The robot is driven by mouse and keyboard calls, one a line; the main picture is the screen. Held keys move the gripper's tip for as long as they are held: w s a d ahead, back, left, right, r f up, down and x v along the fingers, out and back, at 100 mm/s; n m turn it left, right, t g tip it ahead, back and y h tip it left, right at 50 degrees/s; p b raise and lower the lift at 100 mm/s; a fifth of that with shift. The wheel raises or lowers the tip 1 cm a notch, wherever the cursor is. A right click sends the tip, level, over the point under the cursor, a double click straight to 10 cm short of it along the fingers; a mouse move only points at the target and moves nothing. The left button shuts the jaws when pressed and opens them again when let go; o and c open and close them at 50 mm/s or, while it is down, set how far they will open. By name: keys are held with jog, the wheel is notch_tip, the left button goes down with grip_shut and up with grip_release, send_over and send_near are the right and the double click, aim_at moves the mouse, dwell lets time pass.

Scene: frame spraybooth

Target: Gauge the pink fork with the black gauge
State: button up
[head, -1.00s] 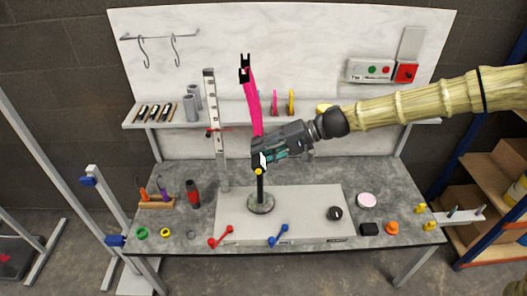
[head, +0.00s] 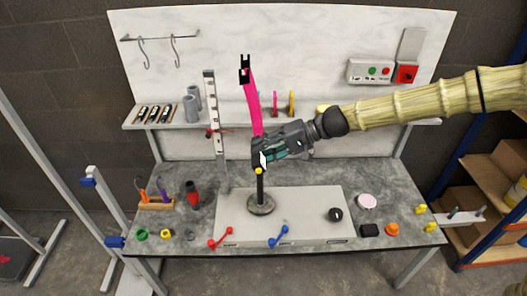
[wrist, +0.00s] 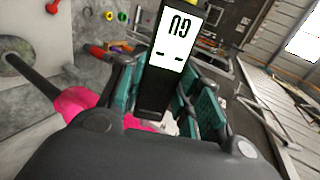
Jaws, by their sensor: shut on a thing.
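The pink fork (head: 254,105) stands upright with black ends at its top, above a black post (head: 260,188) on a round base. My gripper (head: 264,152) is at the fork's lower end. In the wrist view, the black gauge (wrist: 153,98) with a white display is between the teal finger pads, and my gripper (wrist: 160,90) is shut on it. Pink parts of the fork (wrist: 82,100) show left of and below the gauge. Whether the gauge touches the fork is hidden.
A pale plate (head: 310,205) lies on the grey bench under the post. A slotted upright (head: 215,130) stands left of the fork. A red and a blue handle (head: 278,236) lie at the front. Behind is a shelf (head: 165,122) with pots and pens.

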aim_at(264, 169)
jog(key=shift+w, duration=0.6)
dwell(1.3)
jog(key=shift+s+b, duration=0.4)
jog(key=shift+s, duration=3.6)
jog(key=shift+f, duration=0.4)
jog(key=w+d+f+m+t+h+b, duration=0.1)
jog(key=w+d+f+m+t+h, duration=0.15)
jog(key=f+m+t, duration=0.3)
jog(key=w+d+f+m+t+h, duration=0.2)
jog(key=d+f+m+t, duration=0.15)
jog(key=f, duration=0.35)
jog(key=s+d+f+m+t+h+b, duration=0.1)
jog(key=d+f+m+t+h, duration=0.1)
jog(key=d+m+h, duration=0.6)
jog(key=shift+s+d+f+m+t+b, duration=0.3)
jog(key=shift+d+m+t, duration=0.2)
jog(key=shift+d+t, duration=0.35)
